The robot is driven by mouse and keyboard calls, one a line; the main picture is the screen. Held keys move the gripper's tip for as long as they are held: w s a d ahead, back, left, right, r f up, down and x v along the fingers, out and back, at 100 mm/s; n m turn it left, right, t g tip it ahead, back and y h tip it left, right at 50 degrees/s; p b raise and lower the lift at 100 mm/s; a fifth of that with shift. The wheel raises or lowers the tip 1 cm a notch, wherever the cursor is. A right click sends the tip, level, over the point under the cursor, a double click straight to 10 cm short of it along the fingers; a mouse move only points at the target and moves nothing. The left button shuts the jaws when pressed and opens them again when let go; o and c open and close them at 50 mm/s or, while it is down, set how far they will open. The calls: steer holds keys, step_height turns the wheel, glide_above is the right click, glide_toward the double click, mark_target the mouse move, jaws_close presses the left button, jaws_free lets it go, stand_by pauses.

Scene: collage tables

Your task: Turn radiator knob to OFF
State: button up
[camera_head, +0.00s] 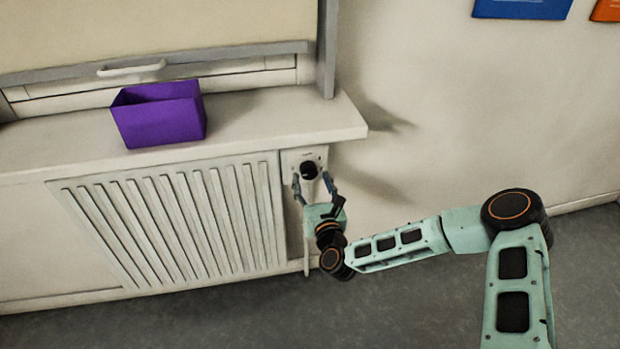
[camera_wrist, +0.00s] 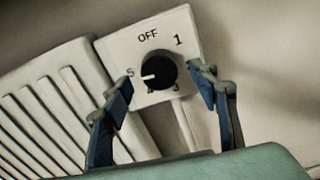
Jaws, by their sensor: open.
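The radiator knob (camera_head: 309,170) is a round black dial on a white plate (camera_head: 290,160) at the right end of the radiator, under the sill. In the wrist view the knob (camera_wrist: 158,70) has a white pointer mark toward the left, near the "5". "OFF" is printed above the knob and "1" at the upper right; the lower numbers are partly hidden or unclear. My gripper (camera_head: 312,184) is open in front of the knob. In the wrist view the blue fingers of my gripper (camera_wrist: 160,82) stand on either side of the knob, with visible gaps to it.
The white slatted radiator (camera_head: 180,222) is left of the plate. A white sill (camera_head: 262,115) juts out above the knob and holds a purple box (camera_head: 160,122).

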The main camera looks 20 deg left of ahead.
steer(key=shift+x, duration=1.25)
steer(key=shift+c, duration=0.6)
steer(key=c, duration=1)
